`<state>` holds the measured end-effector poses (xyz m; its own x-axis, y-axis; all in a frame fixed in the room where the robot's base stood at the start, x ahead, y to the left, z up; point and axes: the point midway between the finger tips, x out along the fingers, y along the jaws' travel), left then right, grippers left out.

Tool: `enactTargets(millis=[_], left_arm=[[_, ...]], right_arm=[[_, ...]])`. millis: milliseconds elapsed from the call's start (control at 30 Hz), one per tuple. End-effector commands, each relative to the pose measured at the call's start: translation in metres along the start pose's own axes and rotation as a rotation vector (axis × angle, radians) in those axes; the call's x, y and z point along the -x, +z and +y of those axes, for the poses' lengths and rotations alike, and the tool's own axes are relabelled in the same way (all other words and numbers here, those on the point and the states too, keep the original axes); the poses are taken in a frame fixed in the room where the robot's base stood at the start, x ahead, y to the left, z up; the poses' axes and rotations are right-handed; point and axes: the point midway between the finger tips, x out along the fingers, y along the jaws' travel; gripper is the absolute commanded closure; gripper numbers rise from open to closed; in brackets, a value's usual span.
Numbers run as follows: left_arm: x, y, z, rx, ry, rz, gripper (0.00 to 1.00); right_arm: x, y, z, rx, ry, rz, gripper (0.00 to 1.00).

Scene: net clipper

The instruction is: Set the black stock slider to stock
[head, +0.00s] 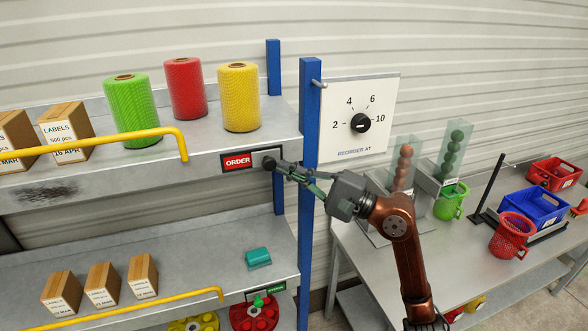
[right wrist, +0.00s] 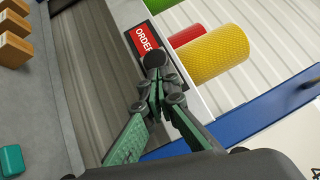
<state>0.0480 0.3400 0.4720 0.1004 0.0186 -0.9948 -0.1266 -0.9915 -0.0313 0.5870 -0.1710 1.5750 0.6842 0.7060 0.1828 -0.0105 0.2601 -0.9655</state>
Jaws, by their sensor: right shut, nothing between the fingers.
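The black stock slider is a round black knob (head: 268,163) in a slot on the front edge of the upper shelf. It sits at the right end of the slot, and a red ORDER sign (head: 238,162) shows to its left. My right gripper (head: 281,167) is shut and empty, its fingertips at the right side of the knob. In the right wrist view the fingertips (right wrist: 155,82) lie right at the black knob (right wrist: 154,60), partly overlapping it. I cannot tell whether they touch it. My left gripper is not in view.
A blue post (head: 309,150) stands just right of the slider. A yellow rail (head: 100,143) runs left along the upper shelf. A dial panel (head: 360,118) and a grey table (head: 375,255) are at right.

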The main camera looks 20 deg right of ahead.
Motion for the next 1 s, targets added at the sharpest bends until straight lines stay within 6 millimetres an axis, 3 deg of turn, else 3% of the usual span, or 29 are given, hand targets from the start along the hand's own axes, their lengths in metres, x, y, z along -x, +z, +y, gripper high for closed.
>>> enactTargets(millis=[200, 333, 767, 1000], left_arm=[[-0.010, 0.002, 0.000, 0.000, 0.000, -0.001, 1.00], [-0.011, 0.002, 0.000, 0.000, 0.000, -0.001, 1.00], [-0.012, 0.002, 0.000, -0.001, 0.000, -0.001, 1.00], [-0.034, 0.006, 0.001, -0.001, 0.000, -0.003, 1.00]], right_arm=[[-0.032, 0.033, 0.014, 0.007, 0.002, -0.002, 1.00], [-0.042, 0.043, 0.017, 0.003, 0.000, -0.001, 1.00], [-0.043, 0.044, 0.018, 0.002, -0.001, -0.001, 1.00], [-0.030, 0.029, 0.022, 0.003, -0.001, 0.001, 1.00]])
